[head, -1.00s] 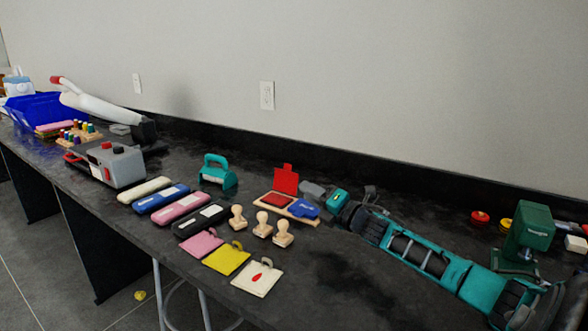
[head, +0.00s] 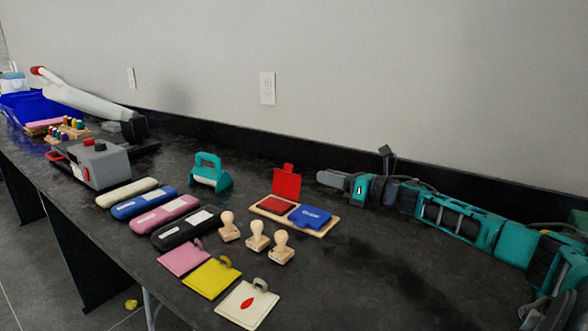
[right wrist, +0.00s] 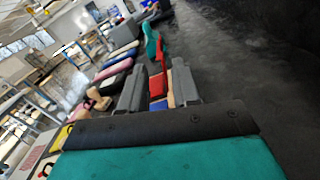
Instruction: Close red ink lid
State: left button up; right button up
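The red ink pad (head: 276,205) sits on the left of a wooden base (head: 325,229). Its red lid (head: 287,184) stands upright and open at the back. A closed blue ink pad (head: 310,215) is on the right of the same base. My right gripper (head: 326,178) is just right of the red lid, apart from it in the head view. In the right wrist view my right gripper (right wrist: 158,90) has its two grey fingers spread, with the red lid (right wrist: 157,85) showing ahead between them. My left gripper is not in view.
Three wooden stamps (head: 256,237) stand in front of the base. Pink, yellow and white cards, several coloured cases and a teal punch (head: 209,172) lie to the left. The black table (head: 370,265) is clear at front right. A wall runs behind.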

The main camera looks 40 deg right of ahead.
aim_at(287, 180)
jog(key=x, duration=1.1)
jog(key=shift+w, duration=0.1)
grip_shut()
dwell(0.4)
dwell(1.2)
